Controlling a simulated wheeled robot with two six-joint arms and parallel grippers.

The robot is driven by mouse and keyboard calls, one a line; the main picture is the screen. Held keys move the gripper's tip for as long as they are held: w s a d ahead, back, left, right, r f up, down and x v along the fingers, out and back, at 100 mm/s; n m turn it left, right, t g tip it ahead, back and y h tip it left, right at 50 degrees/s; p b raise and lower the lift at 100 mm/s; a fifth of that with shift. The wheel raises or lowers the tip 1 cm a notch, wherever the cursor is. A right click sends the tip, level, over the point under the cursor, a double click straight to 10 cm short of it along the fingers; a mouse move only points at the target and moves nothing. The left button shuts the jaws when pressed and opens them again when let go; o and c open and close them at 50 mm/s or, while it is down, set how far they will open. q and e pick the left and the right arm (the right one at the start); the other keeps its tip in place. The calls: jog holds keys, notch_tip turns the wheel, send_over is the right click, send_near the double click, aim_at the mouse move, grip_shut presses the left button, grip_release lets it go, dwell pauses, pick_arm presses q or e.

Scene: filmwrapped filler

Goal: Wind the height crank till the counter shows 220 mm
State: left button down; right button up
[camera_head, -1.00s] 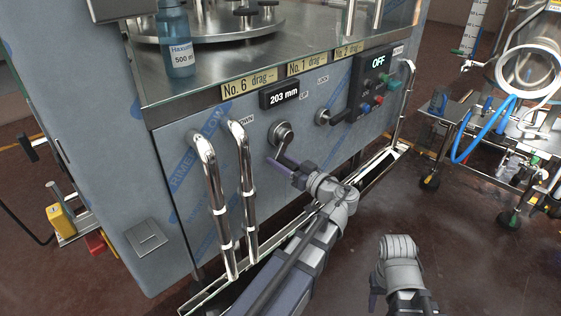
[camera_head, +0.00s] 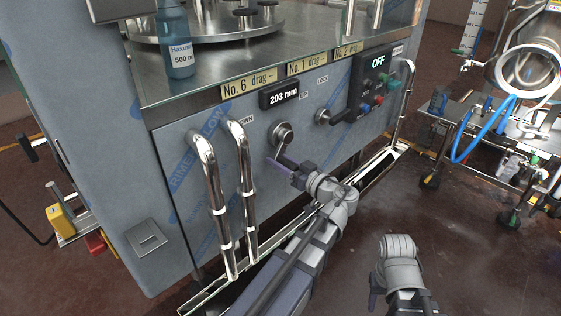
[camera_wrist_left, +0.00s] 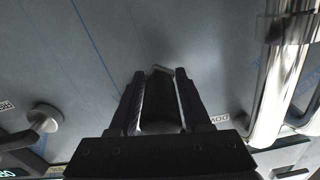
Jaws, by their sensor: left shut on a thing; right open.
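The counter (camera_head: 284,95) on the machine front reads 203 mm. The height crank (camera_head: 281,134) has a round metal hub below it, and its arm hangs downward. My left gripper (camera_head: 287,171) is shut on the crank handle at the arm's lower end. In the left wrist view the dark handle (camera_wrist_left: 160,104) sits between the two fingers and is partly hidden by them. A DOWN label shows beside the hub. My right gripper (camera_head: 374,290) is open and empty, low in the head view, apart from the machine.
Bent chrome rails (camera_head: 213,195) stand left of the crank. A lock lever (camera_head: 338,116) and a switch panel (camera_head: 377,85) reading OFF are to its right. A bottle (camera_head: 176,45) stands on the machine top. A wheeled cart (camera_head: 490,150) is at right. Floor between is clear.

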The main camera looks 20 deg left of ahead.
pick_arm(q)
jog(key=shift+s+a+r, duration=0.1)
jog(key=shift+s+r, duration=0.05)
jog(key=shift+s, duration=0.05)
